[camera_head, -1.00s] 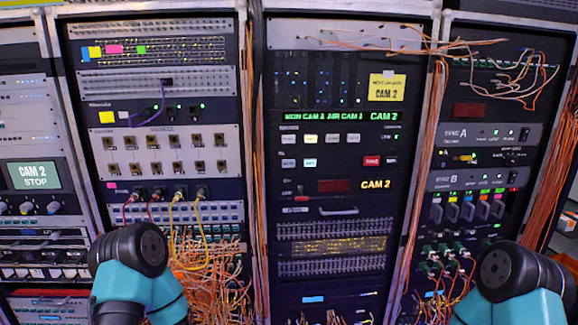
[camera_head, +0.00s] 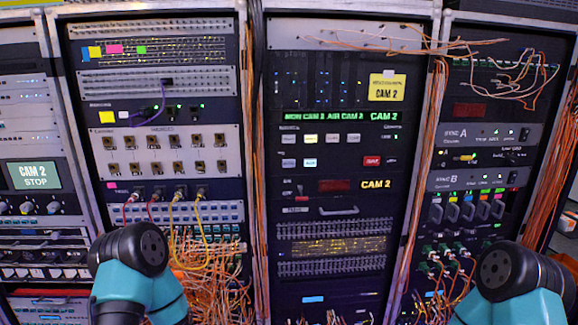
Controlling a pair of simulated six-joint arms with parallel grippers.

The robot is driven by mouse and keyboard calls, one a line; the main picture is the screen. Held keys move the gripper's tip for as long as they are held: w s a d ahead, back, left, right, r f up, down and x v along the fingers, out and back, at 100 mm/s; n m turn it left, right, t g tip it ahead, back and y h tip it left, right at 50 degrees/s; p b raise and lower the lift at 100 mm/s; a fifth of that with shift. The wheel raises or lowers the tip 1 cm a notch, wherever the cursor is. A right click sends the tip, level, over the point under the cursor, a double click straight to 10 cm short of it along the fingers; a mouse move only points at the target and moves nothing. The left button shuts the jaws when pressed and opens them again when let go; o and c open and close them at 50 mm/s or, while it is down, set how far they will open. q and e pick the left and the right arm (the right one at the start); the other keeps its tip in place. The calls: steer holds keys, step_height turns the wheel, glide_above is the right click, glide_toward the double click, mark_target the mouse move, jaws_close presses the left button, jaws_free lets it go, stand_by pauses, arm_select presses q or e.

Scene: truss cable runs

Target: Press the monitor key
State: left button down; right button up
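The key panel is in the middle rack (camera_head: 271,185). Its upper row has several pale keys, among them one at the left (camera_head: 289,138) and one at the right (camera_head: 353,138). Its lower row has a grey key (camera_head: 288,162), a brighter pale key (camera_head: 310,163) and a red key (camera_head: 372,160). The key labels are too small to read. A green display strip (camera_head: 335,117) above them reads MON CAM and AIR CAM, with CAM 2 at its right. A yellow CAM 2 sign (camera_head: 387,87) is higher up. Neither gripper is in view; only my arm links show at the bottom.
Orange cables (camera_head: 210,275) hang in a tangle at the lower left rack. More cables run down the right rack (camera_head: 455,280) and across the top (camera_head: 400,45). A drawer handle (camera_head: 338,211) sticks out below the keys. The space before the keys is clear.

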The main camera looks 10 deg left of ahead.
mark_target(289, 167)
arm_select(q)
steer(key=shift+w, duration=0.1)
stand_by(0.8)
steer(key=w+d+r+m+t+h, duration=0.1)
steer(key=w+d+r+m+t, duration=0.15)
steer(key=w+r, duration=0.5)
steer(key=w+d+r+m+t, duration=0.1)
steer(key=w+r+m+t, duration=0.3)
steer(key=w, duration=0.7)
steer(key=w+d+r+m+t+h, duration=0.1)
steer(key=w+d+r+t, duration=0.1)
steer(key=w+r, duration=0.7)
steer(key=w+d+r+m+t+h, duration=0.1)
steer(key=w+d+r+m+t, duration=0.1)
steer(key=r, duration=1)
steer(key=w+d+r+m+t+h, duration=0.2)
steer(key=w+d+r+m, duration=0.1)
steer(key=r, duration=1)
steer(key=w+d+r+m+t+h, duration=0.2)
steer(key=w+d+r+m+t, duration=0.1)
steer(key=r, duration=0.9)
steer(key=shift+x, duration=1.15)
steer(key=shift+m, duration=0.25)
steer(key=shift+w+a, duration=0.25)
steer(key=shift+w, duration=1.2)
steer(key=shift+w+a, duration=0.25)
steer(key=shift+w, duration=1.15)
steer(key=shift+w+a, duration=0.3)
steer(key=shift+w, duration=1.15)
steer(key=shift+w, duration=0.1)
